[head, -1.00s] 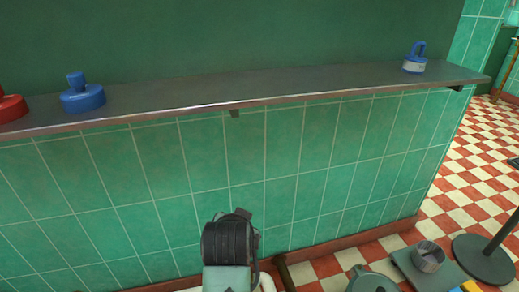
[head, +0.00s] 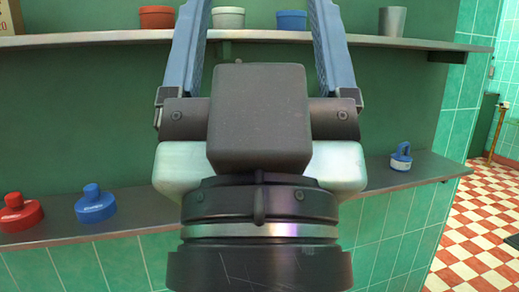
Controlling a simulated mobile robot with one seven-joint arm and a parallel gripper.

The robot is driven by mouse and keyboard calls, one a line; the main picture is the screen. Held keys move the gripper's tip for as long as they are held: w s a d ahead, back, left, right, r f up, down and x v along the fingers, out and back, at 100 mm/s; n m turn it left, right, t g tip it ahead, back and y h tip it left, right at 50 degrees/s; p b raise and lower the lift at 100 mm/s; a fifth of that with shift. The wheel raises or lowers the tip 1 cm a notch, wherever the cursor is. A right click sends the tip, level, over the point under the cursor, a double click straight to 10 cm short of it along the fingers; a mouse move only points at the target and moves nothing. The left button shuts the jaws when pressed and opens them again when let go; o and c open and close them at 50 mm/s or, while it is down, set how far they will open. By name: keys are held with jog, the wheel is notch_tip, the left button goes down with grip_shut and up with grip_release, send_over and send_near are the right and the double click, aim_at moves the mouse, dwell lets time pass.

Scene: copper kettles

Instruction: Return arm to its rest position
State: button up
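My gripper (head: 258,22) fills the middle of the head view, raised in front of the shelves and pointing up and away. Its two blue fingers stand wide apart, with nothing visible between them. The fingertips run out of the top of the picture. The dark wrist and pale gripper body hide the middle of the lower shelf.
The upper shelf (head: 400,42) holds a terracotta pot (head: 157,17), a white pot (head: 229,17), a blue pot (head: 291,20) and a grey cup (head: 392,21). The lower shelf (head: 140,212) holds a red lidded item (head: 20,213), a blue one (head: 95,205) and a small blue-and-white one (head: 401,157). Checkered floor (head: 470,235) is open at right.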

notch_tip(320, 180, up, 27)
jog(key=p, duration=2.5)
jog(key=shift+r, duration=0.2)
